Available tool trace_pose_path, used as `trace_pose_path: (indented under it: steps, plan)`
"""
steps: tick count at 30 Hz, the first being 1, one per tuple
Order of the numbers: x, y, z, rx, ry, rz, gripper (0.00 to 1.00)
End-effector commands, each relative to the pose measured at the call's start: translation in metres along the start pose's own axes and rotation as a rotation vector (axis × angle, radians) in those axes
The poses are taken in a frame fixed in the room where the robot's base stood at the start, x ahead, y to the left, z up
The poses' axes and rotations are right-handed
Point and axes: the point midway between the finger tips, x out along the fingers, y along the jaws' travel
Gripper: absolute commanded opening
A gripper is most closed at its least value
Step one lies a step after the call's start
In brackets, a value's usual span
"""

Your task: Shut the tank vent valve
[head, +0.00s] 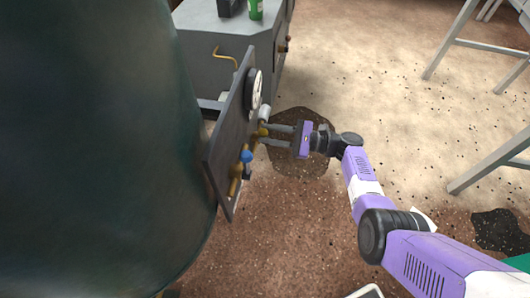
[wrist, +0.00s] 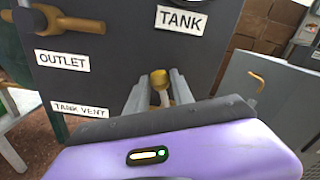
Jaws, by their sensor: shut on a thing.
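A dark upright panel (head: 229,135) stands beside the big dark tank (head: 100,150) in the head view. In the wrist view the panel (wrist: 120,60) carries the labels OUTLET (wrist: 62,61), TANK VENT (wrist: 80,109) and TANK (wrist: 181,20). My gripper (head: 264,134) reaches the panel from the right. In the wrist view its fingers are shut on a yellow-brass valve part (wrist: 158,80) with a pale stem, just right of the TANK VENT label. I take it as the tank vent valve; its handle is largely hidden between the fingers, so its turn cannot be told.
A round gauge (head: 254,91) and a blue-handled valve (head: 246,157) sit on the panel near my gripper. A brass outlet handle (wrist: 75,24) shows at upper left in the wrist view. A grey cabinet (head: 225,45) stands behind. Floor to the right is open, with metal-legged furniture (head: 455,40).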

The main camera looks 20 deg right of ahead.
Motion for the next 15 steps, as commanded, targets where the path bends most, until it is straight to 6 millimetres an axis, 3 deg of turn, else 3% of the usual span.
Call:
trace_pose_path:
  steps: [6,15]
  plan:
    - [-0.0004,-0.0135,-0.0013,0.148,0.002,-0.003,0.06]
    - [-0.0005,-0.0148,-0.0015,0.173,0.002,-0.002,0.06]
